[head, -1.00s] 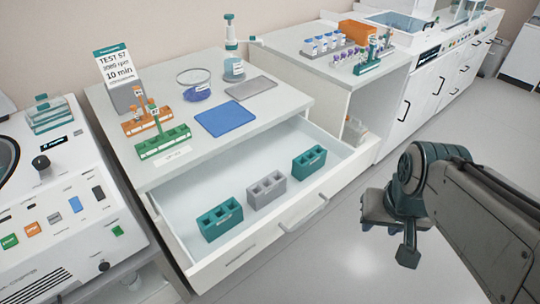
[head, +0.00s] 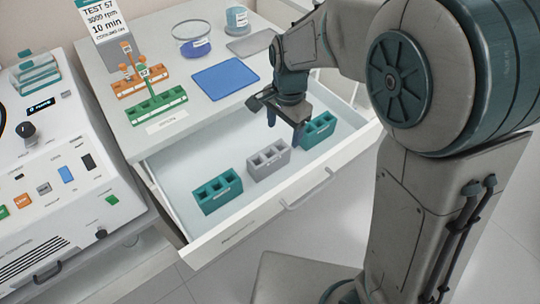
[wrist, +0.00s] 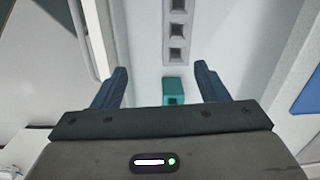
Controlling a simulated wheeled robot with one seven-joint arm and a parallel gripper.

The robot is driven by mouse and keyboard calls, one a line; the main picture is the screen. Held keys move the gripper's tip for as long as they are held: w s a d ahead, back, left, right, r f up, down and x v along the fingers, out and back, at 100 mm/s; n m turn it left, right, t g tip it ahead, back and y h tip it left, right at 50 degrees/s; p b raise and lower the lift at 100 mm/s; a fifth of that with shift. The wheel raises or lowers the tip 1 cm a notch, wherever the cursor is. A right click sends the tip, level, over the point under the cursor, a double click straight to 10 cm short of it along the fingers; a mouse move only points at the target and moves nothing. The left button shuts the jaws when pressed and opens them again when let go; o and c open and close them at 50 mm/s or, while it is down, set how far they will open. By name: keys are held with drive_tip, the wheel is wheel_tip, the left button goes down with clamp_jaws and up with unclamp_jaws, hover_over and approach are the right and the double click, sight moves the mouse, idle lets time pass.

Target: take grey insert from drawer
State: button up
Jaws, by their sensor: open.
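The grey insert (head: 269,159) stands in the open drawer (head: 190,160), between two teal inserts. It is a block with square holes along its top. One teal insert (head: 217,191) is to its left and the other teal insert (head: 319,132) to its right. My gripper (head: 284,121) is open and empty above the drawer, up and right of the grey insert and close to the right teal insert. In the wrist view the grey insert (wrist: 177,32) shows ahead, beyond the open fingers (wrist: 157,92). Part of a teal insert (wrist: 173,88) shows between the fingers.
The countertop above the drawer holds a blue mat (head: 225,78), a green rack (head: 157,105), an orange rack (head: 130,84) and a glass dish (head: 192,42). A machine with buttons (head: 60,190) stands at left. The drawer handle (head: 308,190) sticks out in front.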

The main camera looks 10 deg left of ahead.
sight(269, 161)
drive_tip(key=shift+m, duration=0.5)
drive_tip(key=a+f, duration=0.1)
drive_tip(key=f, duration=0.2)
drive_tip(key=a+f, duration=0.1)
drive_tip(key=f, duration=0.2)
drive_tip(key=a+f, duration=0.2)
drive_tip(key=f, duration=0.1)
drive_tip(key=shift+f, duration=0.35)
drive_tip(key=shift+w+d+f, duration=0.1)
drive_tip(key=shift+w+f, duration=0.05)
drive_tip(key=shift+f, duration=1.4)
drive_tip(key=shift+w+f, duration=0.15)
drive_tip(key=shift+f, duration=1.4)
drive_tip(key=c, duration=1)
